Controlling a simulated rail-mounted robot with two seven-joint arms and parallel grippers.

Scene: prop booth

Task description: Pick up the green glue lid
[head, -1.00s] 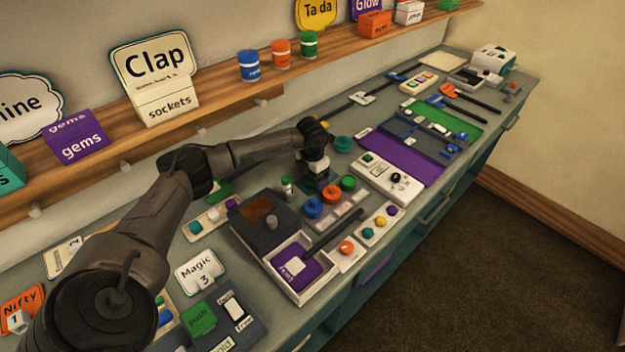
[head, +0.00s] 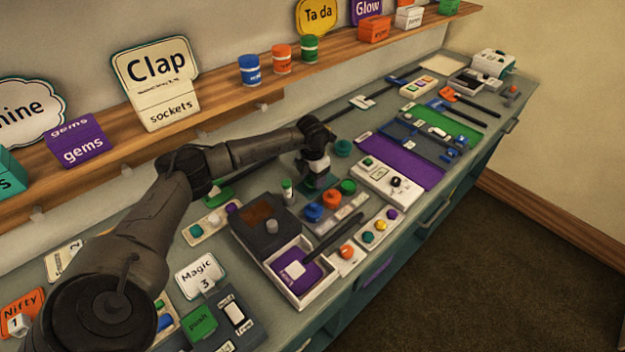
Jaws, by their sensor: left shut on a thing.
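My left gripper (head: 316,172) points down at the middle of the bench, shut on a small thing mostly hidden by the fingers. Dark green (head: 322,183) shows at and below the fingertips; this looks like the green glue lid, but its outline is unclear. I cannot tell whether it is clear of the bench. A bright green round piece (head: 347,187) sits just right of the gripper, apart from it. A small white bottle with a green top (head: 287,190) stands to the left. My right gripper is not in view.
Blue (head: 313,212) and orange (head: 332,198) round pieces stand close in front of the gripper. A teal round piece (head: 343,147) lies behind right. A dark box (head: 264,223) and white tray (head: 300,296) are at front left. A shelf (head: 215,90) runs along the wall.

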